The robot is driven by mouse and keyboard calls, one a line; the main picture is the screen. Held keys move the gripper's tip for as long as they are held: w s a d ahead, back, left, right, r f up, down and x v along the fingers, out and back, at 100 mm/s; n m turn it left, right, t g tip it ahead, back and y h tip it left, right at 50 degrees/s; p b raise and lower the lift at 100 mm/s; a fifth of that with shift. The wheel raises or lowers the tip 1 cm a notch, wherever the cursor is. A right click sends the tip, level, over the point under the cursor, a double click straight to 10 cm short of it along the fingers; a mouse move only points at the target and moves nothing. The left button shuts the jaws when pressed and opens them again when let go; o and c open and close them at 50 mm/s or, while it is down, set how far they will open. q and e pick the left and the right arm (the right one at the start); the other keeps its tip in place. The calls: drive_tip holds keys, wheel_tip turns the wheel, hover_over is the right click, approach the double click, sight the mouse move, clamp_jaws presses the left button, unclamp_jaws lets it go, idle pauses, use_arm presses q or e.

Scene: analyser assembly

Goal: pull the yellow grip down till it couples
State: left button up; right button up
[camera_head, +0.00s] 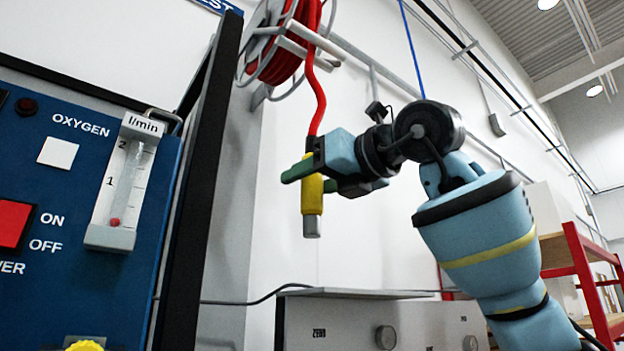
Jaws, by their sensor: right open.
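The yellow grip (312,200) hangs upright at the lower end of a red hose (318,90), with a grey metal tip (311,227) below it. The hose comes down from a red reel (277,50) on the wall. My right gripper (308,172) is at the upper part of the grip, coming in from the right. Its jaws are open; one green finger crosses in front of the grip and hides part of it. I cannot tell whether a finger touches the grip. My left gripper is not in view.
A blue oxygen panel (60,270) with a flow meter (125,180) and a dark frame post (200,190) stands at the left. A grey box (350,318) with knobs is below the grip, with free air between. A red shelf (583,262) is at the right.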

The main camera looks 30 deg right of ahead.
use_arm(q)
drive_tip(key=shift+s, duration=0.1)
use_arm(e)
drive_tip(key=shift+c, duration=0.4)
clamp_jaws()
